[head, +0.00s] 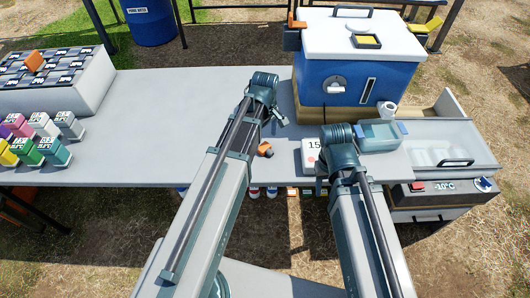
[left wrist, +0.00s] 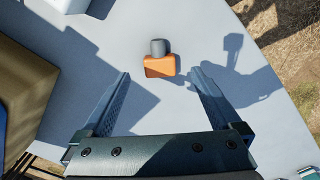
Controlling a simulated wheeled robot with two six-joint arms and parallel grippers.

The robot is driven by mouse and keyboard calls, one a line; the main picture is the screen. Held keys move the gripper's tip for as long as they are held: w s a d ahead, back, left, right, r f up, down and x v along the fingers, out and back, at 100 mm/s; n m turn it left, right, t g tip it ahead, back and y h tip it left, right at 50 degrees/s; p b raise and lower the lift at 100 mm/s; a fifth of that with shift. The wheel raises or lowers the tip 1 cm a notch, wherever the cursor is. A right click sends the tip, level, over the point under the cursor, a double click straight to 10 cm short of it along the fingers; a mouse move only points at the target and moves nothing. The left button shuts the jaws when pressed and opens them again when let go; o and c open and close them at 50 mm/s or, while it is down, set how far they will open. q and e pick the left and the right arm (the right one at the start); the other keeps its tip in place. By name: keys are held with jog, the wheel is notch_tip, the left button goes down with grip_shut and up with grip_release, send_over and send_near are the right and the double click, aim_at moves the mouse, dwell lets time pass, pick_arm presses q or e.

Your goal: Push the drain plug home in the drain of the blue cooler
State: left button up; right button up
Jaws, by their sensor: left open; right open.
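The drain plug (head: 265,150), orange with a dark grey end, lies on the grey table in front of the blue cooler. In the left wrist view the plug (left wrist: 160,66) appears between and slightly beyond the fingertips of my left gripper (left wrist: 160,78), which is open and empty. In the head view my left gripper (head: 277,114) is over the table, left of the cooler. The blue cooler (head: 385,82) has a white lid and a round white drain fitting (head: 335,86) on its front. My right gripper (head: 321,172) is open, largely hidden by its own wrist, near a white box.
The white box marked 15 (head: 310,152) and a blue-tinted tray (head: 378,136) are close to my right arm. A clear-lidded freezer box (head: 440,147) stands at the right. The middle-left table (head: 150,120) is clear.

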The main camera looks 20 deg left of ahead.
aim_at(265, 147)
pick_arm(q)
jog(key=shift+f, duration=0.1)
notch_tip(265, 147, down, 5)
jog(key=b, duration=0.5)
jog(key=shift+w, duration=0.1)
grip_shut()
dwell(0.3)
